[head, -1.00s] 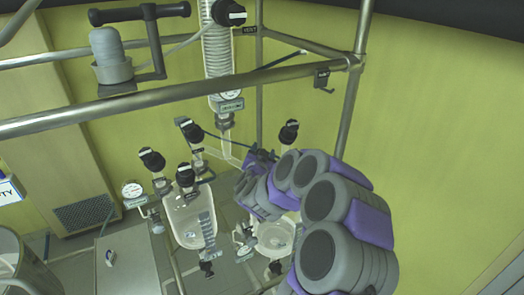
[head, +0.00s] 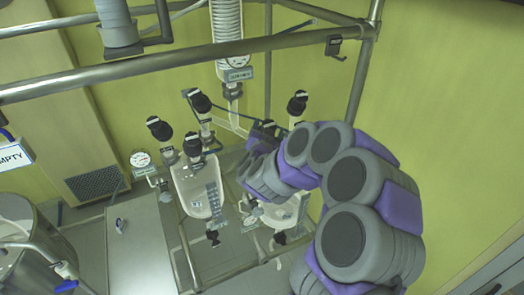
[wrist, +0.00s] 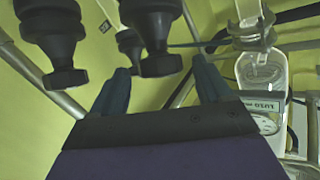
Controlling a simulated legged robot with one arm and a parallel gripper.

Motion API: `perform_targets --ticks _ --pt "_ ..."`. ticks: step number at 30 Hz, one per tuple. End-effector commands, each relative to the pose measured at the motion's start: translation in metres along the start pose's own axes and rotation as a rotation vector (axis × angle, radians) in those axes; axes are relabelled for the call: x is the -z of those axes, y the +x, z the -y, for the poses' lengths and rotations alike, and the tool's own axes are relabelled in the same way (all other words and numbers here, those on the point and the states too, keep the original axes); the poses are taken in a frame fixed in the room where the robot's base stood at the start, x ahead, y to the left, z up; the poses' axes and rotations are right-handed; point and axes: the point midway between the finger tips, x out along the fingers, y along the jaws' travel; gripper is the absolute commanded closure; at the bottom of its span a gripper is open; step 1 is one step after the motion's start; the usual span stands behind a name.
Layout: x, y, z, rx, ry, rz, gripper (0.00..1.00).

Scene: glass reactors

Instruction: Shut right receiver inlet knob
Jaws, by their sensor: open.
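The right receiver (head: 284,212) is a glass vessel at lower middle in the head view, partly covered by my arm. In the wrist view my open gripper (wrist: 161,70) has one finger on each side of a black knob (wrist: 158,25). The knob's lower end is between the fingertips, with no clear contact. This seems to be the right receiver's inlet knob, but no label shows. In the head view my gripper (head: 262,138) is small and dark behind my arm links, and the knob there is hard to make out.
Another black knob (wrist: 52,35) is close on the left in the wrist view. In the head view the left receiver (head: 200,190) has several black knobs near it, and a separate knob (head: 298,102) stands behind my arm. A metal rail (head: 180,69) crosses above.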

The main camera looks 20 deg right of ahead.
Motion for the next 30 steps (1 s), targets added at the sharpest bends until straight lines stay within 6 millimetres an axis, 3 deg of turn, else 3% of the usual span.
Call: perform_targets --ticks 6,12,30 --pt "-0.002 -0.041 0.001 0.004 -0.001 -0.001 0.22" --pt "-0.003 -0.066 0.000 0.004 -0.002 -0.003 0.22" --pt "-0.003 -0.114 0.001 0.003 -0.002 -0.003 0.22"
